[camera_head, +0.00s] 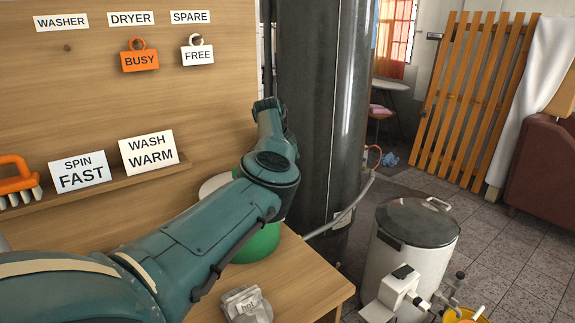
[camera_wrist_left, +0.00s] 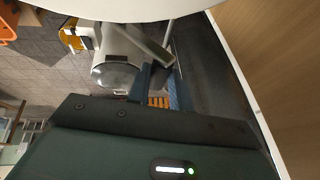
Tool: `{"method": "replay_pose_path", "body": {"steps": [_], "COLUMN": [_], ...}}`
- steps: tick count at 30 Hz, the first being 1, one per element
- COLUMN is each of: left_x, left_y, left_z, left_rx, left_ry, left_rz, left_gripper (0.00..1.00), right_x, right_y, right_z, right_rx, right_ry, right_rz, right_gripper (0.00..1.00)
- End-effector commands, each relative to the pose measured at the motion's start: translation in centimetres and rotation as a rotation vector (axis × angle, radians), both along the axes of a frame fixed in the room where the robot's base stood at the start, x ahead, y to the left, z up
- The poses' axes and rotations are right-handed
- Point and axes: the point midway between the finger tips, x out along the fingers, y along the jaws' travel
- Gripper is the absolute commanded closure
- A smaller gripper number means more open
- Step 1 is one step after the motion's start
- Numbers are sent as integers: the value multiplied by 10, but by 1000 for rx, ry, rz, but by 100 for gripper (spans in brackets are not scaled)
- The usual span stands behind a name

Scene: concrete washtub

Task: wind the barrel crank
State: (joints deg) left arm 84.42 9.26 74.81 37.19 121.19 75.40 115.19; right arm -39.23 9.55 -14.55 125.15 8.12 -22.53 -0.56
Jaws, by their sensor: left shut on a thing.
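A barrel with a green lower part (camera_head: 262,246) and a pale top (camera_head: 214,184) stands on the wooden table, mostly behind my left arm in the head view. In the wrist view a large white curved surface (camera_wrist_left: 140,8), seemingly the barrel, fills the top edge. A grey bar, seemingly the barrel crank (camera_wrist_left: 148,43), runs down to my left gripper (camera_wrist_left: 160,82). The gripper is shut on it; the exact grip is dark and hard to make out. In the head view the left fingers and the crank are hidden behind my arm. My right gripper is not in view.
A wooden board with labels and a shelf (camera_head: 105,195) stands at left. A grey object marked "hot" (camera_head: 247,305) lies near the table's front edge. A tall dark cylinder (camera_head: 318,110) stands behind. A lidded drum (camera_head: 430,255) stands on the floor at right.

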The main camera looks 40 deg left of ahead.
Motion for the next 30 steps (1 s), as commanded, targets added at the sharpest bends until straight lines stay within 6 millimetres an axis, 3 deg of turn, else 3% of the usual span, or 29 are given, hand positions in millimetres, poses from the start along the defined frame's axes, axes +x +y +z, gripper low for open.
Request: {"method": "replay_pose_path", "body": {"steps": [6, 16, 17, 18, 24, 30], "left_x": [3, 3, 3, 3, 3, 4], "left_y": [16, 19, 19, 19, 18, 16], "left_z": [-7, -6, -5, -5, -6, -8], "left_rx": [11, 15, 16, 16, 14, 10], "left_ry": [-8, -11, -12, -12, -9, -7], "left_rz": [1, 5, 6, 6, 6, 3], "left_gripper": [100, 100, 77, 73, 57, 57], "right_x": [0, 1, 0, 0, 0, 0], "right_y": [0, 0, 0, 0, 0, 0], "right_z": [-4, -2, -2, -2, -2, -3], "right_rx": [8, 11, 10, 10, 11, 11], "right_ry": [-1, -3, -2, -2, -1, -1], "right_rz": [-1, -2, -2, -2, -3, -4], "right_gripper": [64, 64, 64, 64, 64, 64]}}
